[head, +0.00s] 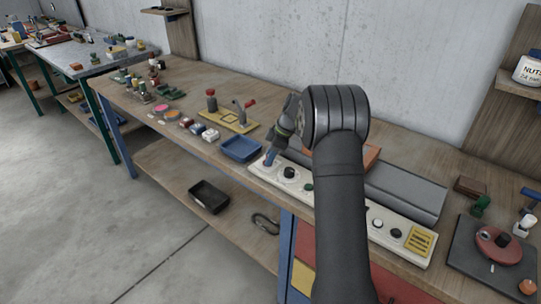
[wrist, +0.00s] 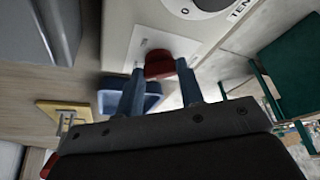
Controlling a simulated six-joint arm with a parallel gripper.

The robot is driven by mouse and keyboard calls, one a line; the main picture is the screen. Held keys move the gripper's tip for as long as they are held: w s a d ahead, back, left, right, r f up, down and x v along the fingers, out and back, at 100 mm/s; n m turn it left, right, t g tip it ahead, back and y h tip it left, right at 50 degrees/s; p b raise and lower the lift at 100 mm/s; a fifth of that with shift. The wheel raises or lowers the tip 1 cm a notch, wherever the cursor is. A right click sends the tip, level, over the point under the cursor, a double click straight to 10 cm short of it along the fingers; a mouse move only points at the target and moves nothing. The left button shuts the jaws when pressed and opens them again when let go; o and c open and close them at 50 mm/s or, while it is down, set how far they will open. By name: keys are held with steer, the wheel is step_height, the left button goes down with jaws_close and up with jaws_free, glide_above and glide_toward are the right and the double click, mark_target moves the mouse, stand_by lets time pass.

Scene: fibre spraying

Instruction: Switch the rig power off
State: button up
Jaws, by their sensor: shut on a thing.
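The long white control panel (head: 262,171) lies along the front edge of the workbench. At its left end, my gripper (head: 269,160) reaches down onto the panel. In the wrist view, a red switch (wrist: 159,64) sits on a pale plate on the panel (wrist: 120,35). The two blue fingers of my gripper (wrist: 161,75) are closed on the red switch, one on each side. The switch is hidden behind the fingers in the head view, and I cannot tell which position it is in.
A black dial (head: 289,173) and a green button (head: 308,186) are close right of my gripper on the panel. A blue tray (head: 241,148) stands just left. A grey cover (head: 405,190) lies behind the panel. My arm hides the panel's middle.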

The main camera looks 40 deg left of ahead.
steer(key=o, duration=1)
steer(key=v, duration=1.7)
steer(key=shift+w+d+r, duration=0.1)
steer(key=shift+r, duration=0.1)
steer(key=x, duration=1.7)
steer(key=shift+f, duration=0.2)
steer(key=shift+r, duration=0.1)
